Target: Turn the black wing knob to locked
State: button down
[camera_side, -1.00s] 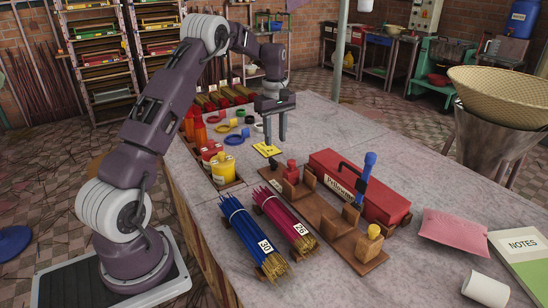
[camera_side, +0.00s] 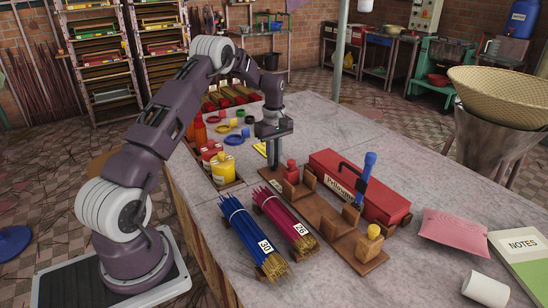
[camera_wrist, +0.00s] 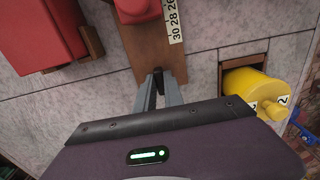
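My gripper (camera_side: 273,165) points down at the stand's far end, just beyond the red knob. In the wrist view, my gripper (camera_wrist: 155,76) has its two fingers a narrow, dark gap apart over the end of the wooden board (camera_wrist: 153,55). I cannot make out the black wing knob; the fingers may hide it, and contact cannot be told. A number strip (camera_wrist: 174,22) runs along the board.
A red box (camera_side: 365,190) stands right of the stand, with a blue handle (camera_side: 368,164) in front. Blue (camera_side: 248,230) and magenta (camera_side: 287,222) stick bundles lie left. A yellow pot (camera_side: 223,167) stands in a tray. Bare table lies behind the red box.

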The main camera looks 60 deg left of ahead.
jog(key=shift+m, duration=0.3)
jog(key=m, duration=0.8)
jog(key=shift+s+m, duration=0.15)
jog(key=shift+m, duration=0.15)
jog(key=m, duration=0.4)
jog(key=shift+a, duration=0.15)
jog(key=m, duration=0.4)
jog(key=shift+m, duration=0.5)
jog(key=c, duration=1.4)
grip_release()
jog(key=shift+c, duration=0.2)
